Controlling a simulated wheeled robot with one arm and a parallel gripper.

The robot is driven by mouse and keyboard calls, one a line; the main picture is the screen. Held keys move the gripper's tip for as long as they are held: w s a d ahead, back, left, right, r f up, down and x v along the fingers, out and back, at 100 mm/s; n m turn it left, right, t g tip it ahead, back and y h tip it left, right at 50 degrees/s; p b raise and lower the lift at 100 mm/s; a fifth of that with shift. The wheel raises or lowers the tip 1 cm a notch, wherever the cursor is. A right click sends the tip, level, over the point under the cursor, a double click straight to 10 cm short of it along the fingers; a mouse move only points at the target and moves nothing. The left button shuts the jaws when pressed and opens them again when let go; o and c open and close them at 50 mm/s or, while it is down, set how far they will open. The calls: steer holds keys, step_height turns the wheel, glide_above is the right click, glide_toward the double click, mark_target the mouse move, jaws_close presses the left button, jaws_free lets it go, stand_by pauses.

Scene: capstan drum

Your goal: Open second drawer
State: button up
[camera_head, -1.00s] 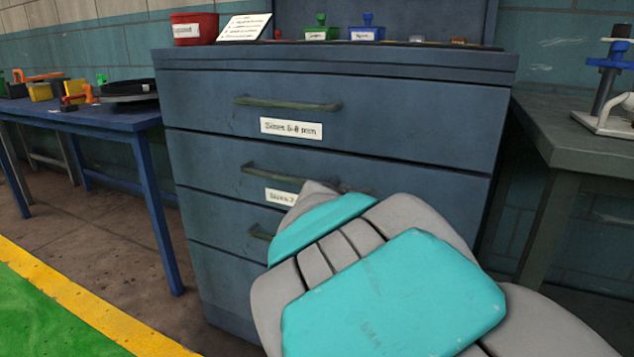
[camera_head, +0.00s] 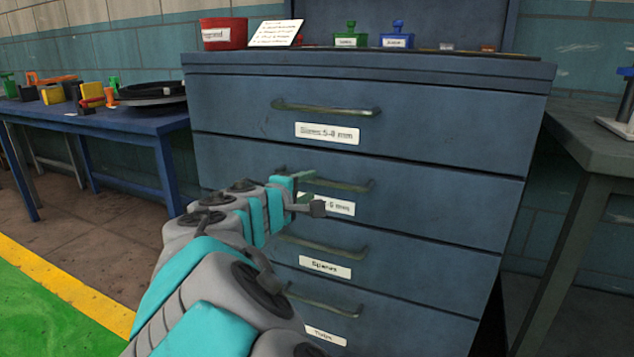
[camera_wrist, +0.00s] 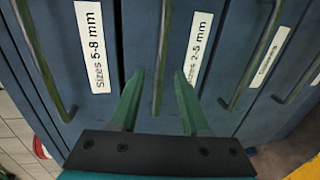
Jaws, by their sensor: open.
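The blue-grey cabinet (camera_head: 235,165) has several stacked drawers. The second drawer (camera_head: 440,200) is shut, flush with its neighbours. Its bar handle (camera_head: 345,185) is partly hidden by my gripper (camera_head: 304,190), which is in front of its left part. The label (camera_head: 342,208) below it is partly covered. In the wrist view the second drawer's handle (camera_wrist: 162,50) runs between the two green fingers of my open gripper (camera_wrist: 158,74), and the label "Sizes 2-5 mm" (camera_wrist: 197,48) is right of it. I cannot tell how deep the handle sits between the fingers.
The top drawer's handle (camera_head: 325,108) and the third drawer's handle (camera_head: 320,246) lie above and below. A blue table (camera_head: 100,122) with parts stands left, a grey bench (camera_head: 595,150) right. A red bin (camera_head: 222,33) is on the cabinet top.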

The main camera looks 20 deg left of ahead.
mark_target(318, 182)
steer(key=x, duration=0.6)
steer(key=shift+d, duration=0.15)
jaws_close()
stand_by(1.3)
